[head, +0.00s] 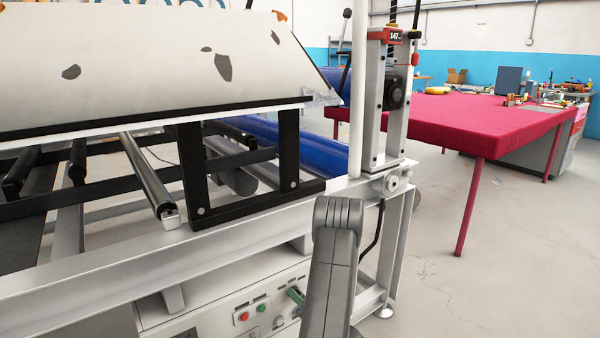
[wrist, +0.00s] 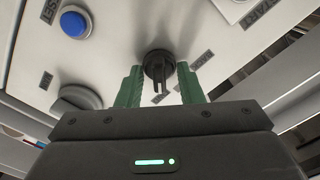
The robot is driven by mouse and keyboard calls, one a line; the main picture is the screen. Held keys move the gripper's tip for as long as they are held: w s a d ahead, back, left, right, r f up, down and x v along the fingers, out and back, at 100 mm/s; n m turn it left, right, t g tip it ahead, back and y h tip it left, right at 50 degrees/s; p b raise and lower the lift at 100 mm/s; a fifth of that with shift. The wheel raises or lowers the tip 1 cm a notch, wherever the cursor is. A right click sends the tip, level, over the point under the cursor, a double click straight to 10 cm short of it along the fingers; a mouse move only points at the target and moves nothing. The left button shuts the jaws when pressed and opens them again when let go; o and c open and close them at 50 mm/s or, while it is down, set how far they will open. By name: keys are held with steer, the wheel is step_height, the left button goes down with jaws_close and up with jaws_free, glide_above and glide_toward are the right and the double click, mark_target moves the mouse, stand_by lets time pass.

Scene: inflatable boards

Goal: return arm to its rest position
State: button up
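My gripper (wrist: 160,74) is open in the wrist view, its two green fingers spread apart with nothing held between them. A black rotary knob (wrist: 158,66) on a pale panel shows between the fingertips, with a visible gap on each side. In the head view my grey arm link rises at the bottom middle. A green part of my gripper (head: 296,296) shows at the machine's control panel (head: 220,310); the rest of it is hidden or hard to make out.
A blue button (wrist: 73,24) and a grey round part (wrist: 76,98) are on the panel near the gripper. The white machine frame (head: 120,262) stands close on the left, with a post (head: 370,100) behind my arm. A red-covered table (head: 470,112) stands right; floor between is clear.

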steer(key=shift+s+d+n+p, duration=0.4)
steer(key=shift+s+d+n, duration=0.25)
steer(key=shift+n, duration=0.8)
steer(key=shift+s+d+n+p, duration=0.4)
steer(key=shift+s+n, duration=0.5)
steer(key=shift+n, duration=0.5)
steer(key=shift+s+d+n+p, duration=0.35)
steer(key=shift+s+d+n, duration=0.3)
steer(key=shift+n, duration=0.8)
steer(key=shift+s+a, duration=0.1)
steer(key=shift+r, duration=0.1)
